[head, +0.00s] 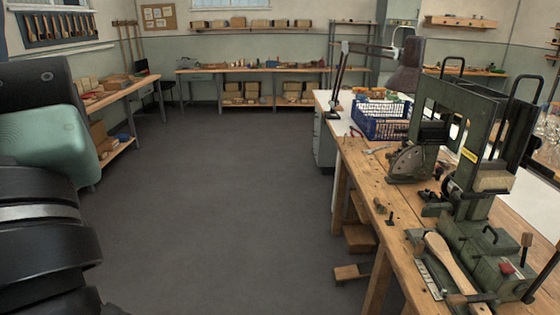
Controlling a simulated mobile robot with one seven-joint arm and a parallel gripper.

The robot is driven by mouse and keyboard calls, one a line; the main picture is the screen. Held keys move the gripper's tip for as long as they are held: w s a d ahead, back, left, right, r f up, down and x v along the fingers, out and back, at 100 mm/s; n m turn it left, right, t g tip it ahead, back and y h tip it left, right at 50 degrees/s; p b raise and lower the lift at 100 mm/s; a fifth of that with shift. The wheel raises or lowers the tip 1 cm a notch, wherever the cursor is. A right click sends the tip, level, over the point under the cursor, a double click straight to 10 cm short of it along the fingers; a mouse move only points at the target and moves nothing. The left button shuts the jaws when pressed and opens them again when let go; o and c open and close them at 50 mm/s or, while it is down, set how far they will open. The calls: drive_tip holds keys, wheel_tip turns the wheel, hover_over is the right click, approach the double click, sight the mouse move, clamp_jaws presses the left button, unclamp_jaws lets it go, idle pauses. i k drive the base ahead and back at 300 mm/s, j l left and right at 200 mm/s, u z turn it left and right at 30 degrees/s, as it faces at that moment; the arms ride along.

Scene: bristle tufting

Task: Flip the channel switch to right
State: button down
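The green tufting machine (465,150) stands on the wooden workbench at the right. I cannot tell for certain which part is the channel switch. On its base are a red knob (507,268), a small upright lever with a brown handle (526,240) and a dark lever at the right edge (543,275). A round graduated plate (410,163) sits at the machine's left side. A wooden brush handle (455,262) lies at the front of the base. My gripper is not in view; only dark and green links of my arm show at the left.
The wooden workbench (375,180) runs along the right, with small tools near its left edge. A blue crate (382,118) and a desk lamp (405,75) stand behind the machine. A wooden stool or step (352,272) juts out below. The grey floor (225,190) is clear in the middle.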

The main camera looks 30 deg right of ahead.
sight(527, 237)
drive_tip(key=i+l+z, duration=0.1)
drive_tip(key=z, duration=0.35)
drive_tip(key=i+z, duration=0.25)
drive_tip(key=z, duration=0.15)
drive_tip(key=i+z, duration=0.2)
drive_tip(key=z, duration=0.25)
drive_tip(key=i+z, duration=0.2)
drive_tip(key=z, duration=0.2)
drive_tip(key=i+l+z, duration=0.2)
drive_tip(key=i+z, duration=0.45)
drive_tip(key=i, duration=0.25)
